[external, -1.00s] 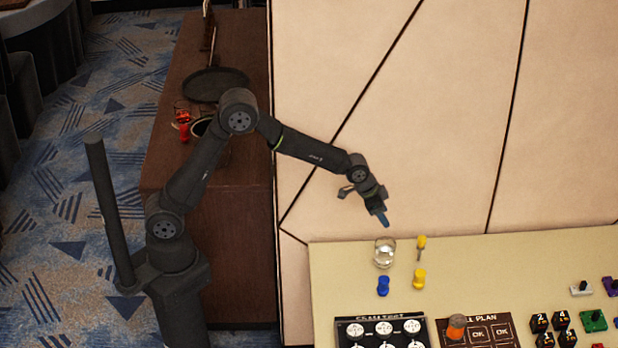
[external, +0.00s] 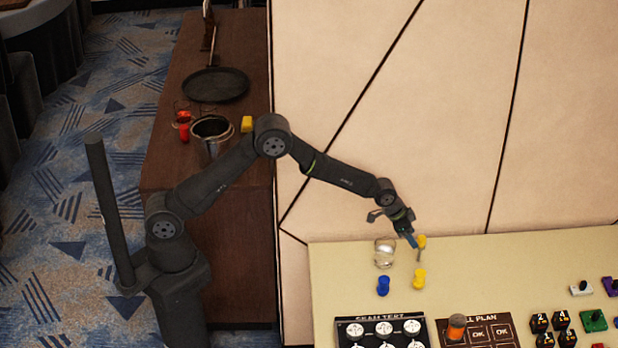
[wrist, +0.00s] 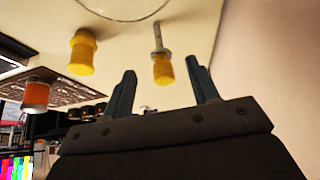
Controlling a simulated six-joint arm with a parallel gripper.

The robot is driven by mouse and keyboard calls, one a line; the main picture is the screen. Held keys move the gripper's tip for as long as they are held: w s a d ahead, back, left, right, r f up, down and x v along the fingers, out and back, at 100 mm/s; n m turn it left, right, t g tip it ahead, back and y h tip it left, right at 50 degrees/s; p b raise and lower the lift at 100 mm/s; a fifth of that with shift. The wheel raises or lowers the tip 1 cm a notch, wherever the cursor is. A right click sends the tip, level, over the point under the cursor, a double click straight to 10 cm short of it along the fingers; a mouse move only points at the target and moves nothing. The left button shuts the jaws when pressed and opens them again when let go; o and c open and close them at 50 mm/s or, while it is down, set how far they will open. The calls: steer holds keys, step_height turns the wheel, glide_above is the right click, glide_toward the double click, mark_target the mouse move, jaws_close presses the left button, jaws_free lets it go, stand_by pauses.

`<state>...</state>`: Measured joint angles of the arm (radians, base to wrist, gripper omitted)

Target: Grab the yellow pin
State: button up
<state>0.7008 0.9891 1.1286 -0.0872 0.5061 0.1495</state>
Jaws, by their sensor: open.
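The yellow pin (external: 421,242), with a yellow head and a thin metallic stem, stands at the back of the cream table, right of a clear glass. In the wrist view the pin (wrist: 162,70) shows in the gap between my fingertips. My gripper (external: 411,241) is open and empty, right at the pin's head, just left of it in the external view. Its two blue-grey fingers (wrist: 160,75) point toward the pin; whether they touch it I cannot tell. A second, thicker yellow piece (external: 419,278) stands in front of the pin and also shows in the wrist view (wrist: 82,52).
The clear glass (external: 385,252) stands close left of the pin, with a blue piece (external: 383,286) in front. An orange piece (external: 456,327) stands on a dark panel nearer the front. The wall (external: 450,130) rises behind the table. Table right of the pin is clear.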

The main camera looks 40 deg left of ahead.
mark_target(419, 243)
steer(key=shift+x, duration=2.8)
steer(key=shift+w+d+r, duration=0.15)
steer(key=shift+r, duration=0.05)
steer(key=c, duration=1.1)
steer(key=shift+r, duration=0.1)
